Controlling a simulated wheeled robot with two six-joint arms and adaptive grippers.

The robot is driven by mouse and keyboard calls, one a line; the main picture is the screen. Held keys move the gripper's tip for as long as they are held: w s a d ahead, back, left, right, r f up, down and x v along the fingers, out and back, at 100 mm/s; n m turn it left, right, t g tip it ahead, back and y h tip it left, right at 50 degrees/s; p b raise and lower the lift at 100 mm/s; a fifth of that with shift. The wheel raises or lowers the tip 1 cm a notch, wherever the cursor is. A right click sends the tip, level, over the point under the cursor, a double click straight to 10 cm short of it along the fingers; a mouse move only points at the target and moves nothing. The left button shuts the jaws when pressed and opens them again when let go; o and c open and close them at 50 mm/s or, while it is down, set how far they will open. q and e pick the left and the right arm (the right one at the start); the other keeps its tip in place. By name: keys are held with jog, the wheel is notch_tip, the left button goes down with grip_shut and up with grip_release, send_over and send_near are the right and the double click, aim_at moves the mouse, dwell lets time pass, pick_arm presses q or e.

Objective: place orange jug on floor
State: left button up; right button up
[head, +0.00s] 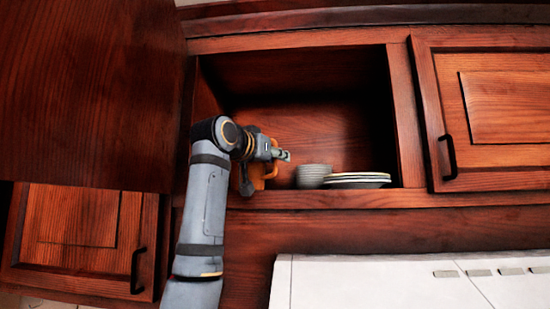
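The orange jug (259,177) stands at the left side of the open upper cabinet, on its shelf. Much of it is hidden behind my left wrist and gripper; an orange part shows below them. My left gripper (283,155) is inside the cabinet opening, in front of the jug in this view, with its fingers pointing right. Whether the fingers are apart or closed, and whether they touch the jug, I cannot tell. My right gripper is out of view. The floor is not in view.
A stack of grey bowls (313,170) and a stack of plates (357,180) sit on the shelf just right of the gripper. The open cabinet door (90,90) fills the upper left. A closed cabinet (500,105) is at right. A white appliance (370,282) is below.

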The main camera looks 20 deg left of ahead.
pick_arm(q)
jog(key=shift+r, duration=0.15)
jog(key=shift+s, duration=0.35)
jog(key=s+b, duration=0.4)
jog(key=s, duration=0.3)
jog(key=shift+a, duration=0.45)
jog(key=shift+w+r, duration=0.1)
